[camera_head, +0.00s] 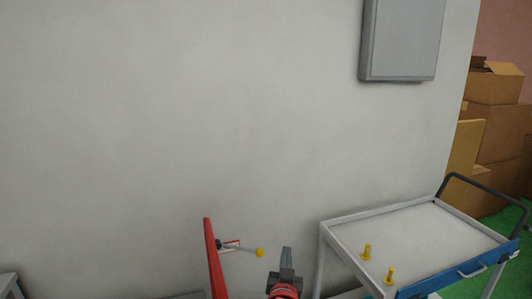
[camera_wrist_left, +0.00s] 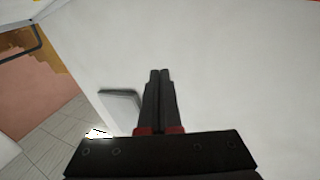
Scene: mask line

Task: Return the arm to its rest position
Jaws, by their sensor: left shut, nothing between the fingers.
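My left gripper (camera_head: 287,258) shows at the bottom middle of the head view, pointing up in front of the pale wall, left of a trolley. In the left wrist view its two dark fingers (camera_wrist_left: 160,75) lie together, shut with nothing between them. The gripper is apart from the trolley and from the yellow pieces on it. My right gripper is not in either view.
A grey trolley (camera_head: 345,222) with a blue front edge and two yellow pieces (camera_head: 390,276) stands at right. A red upright part (camera_head: 213,260) with a yellow-tipped rod (camera_head: 259,252) is left of the gripper. A grey wall box (camera_head: 402,40) hangs above; cardboard boxes (camera_head: 495,135) are stacked far right.

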